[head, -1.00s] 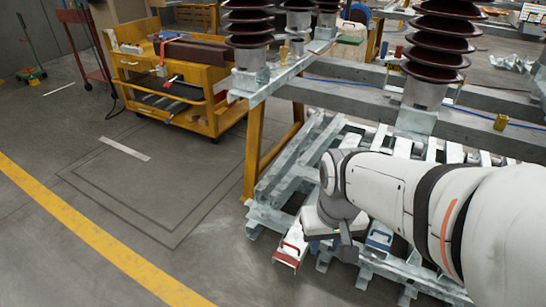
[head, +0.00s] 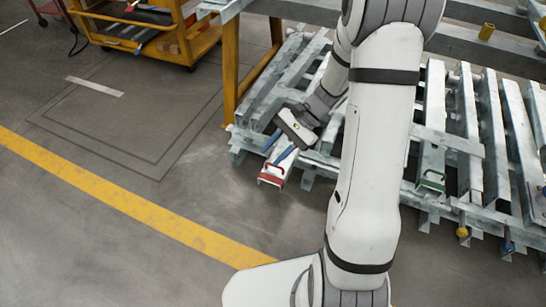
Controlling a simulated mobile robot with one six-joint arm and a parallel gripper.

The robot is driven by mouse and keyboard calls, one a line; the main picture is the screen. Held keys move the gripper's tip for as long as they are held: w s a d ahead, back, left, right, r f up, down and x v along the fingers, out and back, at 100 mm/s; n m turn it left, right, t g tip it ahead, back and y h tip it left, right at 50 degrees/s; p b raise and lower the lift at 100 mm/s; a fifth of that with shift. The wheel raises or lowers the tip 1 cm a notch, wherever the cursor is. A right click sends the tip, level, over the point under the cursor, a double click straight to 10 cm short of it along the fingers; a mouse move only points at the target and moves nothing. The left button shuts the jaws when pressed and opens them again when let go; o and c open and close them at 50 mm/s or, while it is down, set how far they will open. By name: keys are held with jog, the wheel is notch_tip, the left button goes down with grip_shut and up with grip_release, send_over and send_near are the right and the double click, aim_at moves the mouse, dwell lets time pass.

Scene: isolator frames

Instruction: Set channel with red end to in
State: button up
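The channel with the red end (head: 270,180) is a pale metal profile with a red handle on its front end. It sits at the left part of the low galvanized rack (head: 240,145), its red end sticking out past the rack's front beam. My gripper (head: 278,149) is just above and behind the red end, pointing down toward the channel. Its two blue fingers show apart, so it looks open. Whether the fingers touch the channel is hard to tell. My arm hides the middle of the rack.
A channel with a green end (head: 432,181) lies further right on the rack. A yellow end (head: 462,232) and a blue end (head: 508,247) show at the front right. A yellow post (head: 231,70) stands at the rack's left. The floor in front is clear.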

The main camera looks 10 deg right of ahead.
jog(key=w+d+f+m+t+y+b, duration=0.15)
jog(key=w+d+f+m+t, duration=0.3)
jog(key=f, duration=0.55)
jog(key=w+d+f+m+t+y, duration=0.25)
jog(key=f+m+t, duration=0.25)
jog(key=f+m, duration=0.3)
jog(key=w+d+f+m+t+y+b, duration=0.1)
jog(key=w+d+f+m+t, duration=0.3)
jog(key=f, duration=0.7)
jog(key=shift+m, duration=0.45)
jog(key=b+x, duration=0.1)
jog(key=x, duration=0.3)
jog(key=b+x, duration=0.1)
jog(key=x, duration=0.3)
jog(key=shift+s+a+r+b, duration=0.1)
jog(key=shift+a+r+b, duration=0.05)
jog(key=shift+a+b, duration=0.25)
jog(key=shift+c, duration=0.4)
grip_shut()
jog(key=shift+d, duration=0.1)
